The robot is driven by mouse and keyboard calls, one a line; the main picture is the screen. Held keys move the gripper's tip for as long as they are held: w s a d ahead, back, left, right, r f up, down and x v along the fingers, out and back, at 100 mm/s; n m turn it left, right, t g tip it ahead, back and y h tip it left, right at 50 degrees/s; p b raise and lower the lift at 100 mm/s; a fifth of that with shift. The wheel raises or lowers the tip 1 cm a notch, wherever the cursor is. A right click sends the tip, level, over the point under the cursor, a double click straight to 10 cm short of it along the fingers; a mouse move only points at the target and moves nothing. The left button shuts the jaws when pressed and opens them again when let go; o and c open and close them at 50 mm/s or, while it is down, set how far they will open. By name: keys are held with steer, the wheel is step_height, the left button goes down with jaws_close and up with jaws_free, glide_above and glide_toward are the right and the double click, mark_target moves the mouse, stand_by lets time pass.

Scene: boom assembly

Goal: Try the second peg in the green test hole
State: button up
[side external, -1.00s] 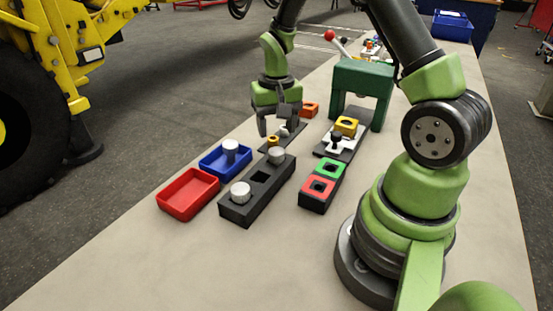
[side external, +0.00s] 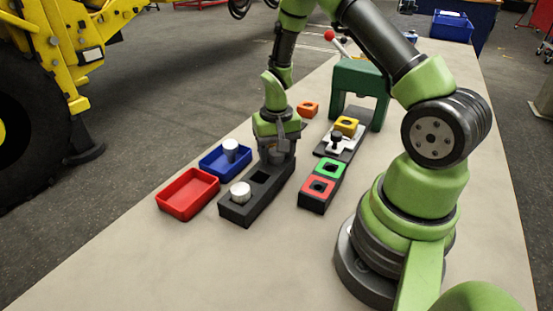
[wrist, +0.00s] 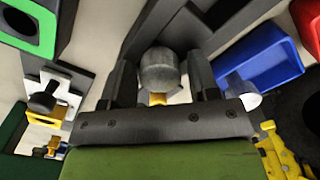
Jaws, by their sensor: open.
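A grey cylindrical peg (wrist: 158,70) stands in the far slot of the black rack (side external: 234,212). My gripper (side external: 278,157) is lowered over that end of the rack. In the wrist view my gripper (wrist: 161,78) is open, with one finger on each side of the peg; contact cannot be told. Another light peg (side external: 240,191) stands in the near slot, and the middle slot is empty. The green test hole (side external: 331,169) is open and empty, to the right of the rack. Its green frame also shows in the wrist view (wrist: 42,46).
A red test hole (side external: 319,187) adjoins the green one. A blue tray (side external: 213,168) holding a light peg (side external: 230,149) and an empty red tray (side external: 187,200) lie left. A green press frame (side external: 361,77) and an orange block (side external: 308,109) stand behind. The near table is clear.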

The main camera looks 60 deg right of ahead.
steer(key=c, duration=0.7)
steer(key=shift+r, duration=3.15)
steer(key=s+d+r, duration=0.2)
steer(key=s, duration=0.4)
steer(key=s+d+r, duration=0.1)
steer(key=s+d, duration=0.1)
steer(key=s, duration=0.4)
steer(key=shift+a+f, duration=0.15)
steer(key=shift+f, duration=1)
steer(key=shift+a+f, duration=0.1)
steer(key=shift+f, duration=1)
